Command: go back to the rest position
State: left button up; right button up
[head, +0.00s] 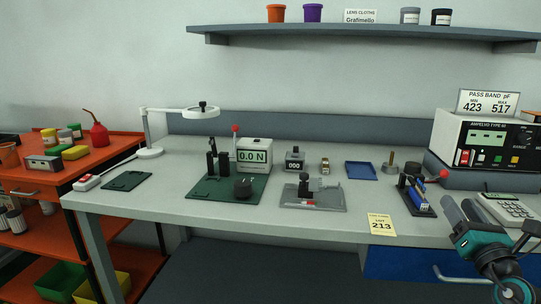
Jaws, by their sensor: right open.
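My right gripper (462,213) is at the lower right, over the front right part of the grey workbench (150,195). Its two grey fingers stand apart and hold nothing that I can see. It is left of the calculator (508,206) and right of a dark fixture with blue parts (417,200); I cannot tell whether it touches the bench. My left gripper is not in view.
A grey fixture (325,198), a blue tray (361,170) and a magnifier lamp (150,130) are on the bench. An orange cart (40,185) stands left. A shelf (350,32) hangs above.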

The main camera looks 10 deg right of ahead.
jog(key=s+a+f+m+g+h, duration=0.2)
jog(key=s+a+f+m+g, duration=0.55)
jog(key=m, duration=0.65)
jog(key=s+a+f+m+g+h, duration=0.1)
jog(key=s+a+f+m+g, duration=0.4)
jog(key=s+f+m, duration=0.7)
jog(key=s+a+f+m+g+y, duration=0.1)
jog(key=s+a+m+g+y, duration=0.1)
jog(key=s+a+y, duration=0.35)
jog(key=s+a+f+m+g+y, duration=0.2)
jog(key=s+a+g, duration=0.1)
jog(key=a, duration=0.6)
pick_arm(q)
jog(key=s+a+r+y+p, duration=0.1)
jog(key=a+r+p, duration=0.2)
jog(key=p, duration=0.7)
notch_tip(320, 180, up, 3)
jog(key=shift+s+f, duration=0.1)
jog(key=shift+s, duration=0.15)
pick_arm(e)
jog(key=w+a+n+t+y, duration=0.1)
jog(key=w+a+t, duration=0.1)
jog(key=w+t, duration=0.5)
jog(key=shift+w+a+r, duration=0.35)
jog(key=shift+w+r, duration=0.1)
